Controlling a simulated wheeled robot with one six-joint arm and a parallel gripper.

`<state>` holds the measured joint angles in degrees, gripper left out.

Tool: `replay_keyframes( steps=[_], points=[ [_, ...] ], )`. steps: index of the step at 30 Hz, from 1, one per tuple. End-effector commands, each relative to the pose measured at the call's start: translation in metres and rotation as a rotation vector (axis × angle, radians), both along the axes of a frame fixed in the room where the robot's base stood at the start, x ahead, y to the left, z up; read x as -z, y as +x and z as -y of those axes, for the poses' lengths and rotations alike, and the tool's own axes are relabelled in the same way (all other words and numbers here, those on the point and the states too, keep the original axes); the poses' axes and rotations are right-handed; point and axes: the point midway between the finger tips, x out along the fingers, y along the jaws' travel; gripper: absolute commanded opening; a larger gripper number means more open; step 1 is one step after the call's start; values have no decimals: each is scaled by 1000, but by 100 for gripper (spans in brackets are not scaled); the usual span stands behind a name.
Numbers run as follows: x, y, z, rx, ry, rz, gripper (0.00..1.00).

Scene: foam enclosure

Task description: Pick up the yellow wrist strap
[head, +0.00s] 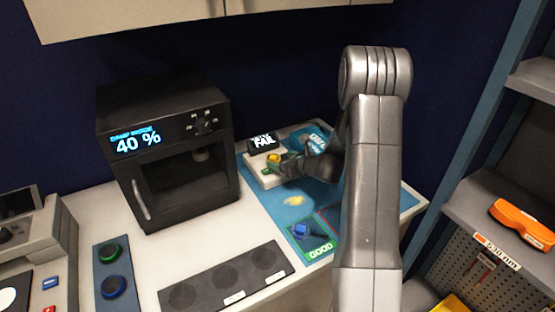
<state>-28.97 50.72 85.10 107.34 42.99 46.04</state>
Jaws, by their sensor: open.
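A small yellow piece (274,158), which looks like the yellow wrist strap, sits on a white tester (262,178) with a black "FAIL" display (263,141). A green part shows beside it. My gripper (292,165) reaches in from the right, dark and open, with its tips close to the yellow piece. I cannot tell whether they touch it. A pale yellow patch (294,200) lies on the blue mat (270,204) in front; I cannot tell if it is an object or a print.
A blue strap (301,230) lies on the "GOOD" area of the mat. A black chamber (170,150) reading "40 %" stands left of the tester. A dark tray (227,279) and a button panel (113,272) are in front. A shelf with an orange item (522,223) is at right.

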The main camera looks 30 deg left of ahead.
Motion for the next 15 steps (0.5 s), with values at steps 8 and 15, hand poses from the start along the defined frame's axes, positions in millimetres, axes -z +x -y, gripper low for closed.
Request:
replay_keyframes(
  steps=[8, 15],
  points=[
    [11, 6, -29, -2, 0, 0, 72],
    [15, 7, -32, -1, 0, 0, 72]
  ],
)
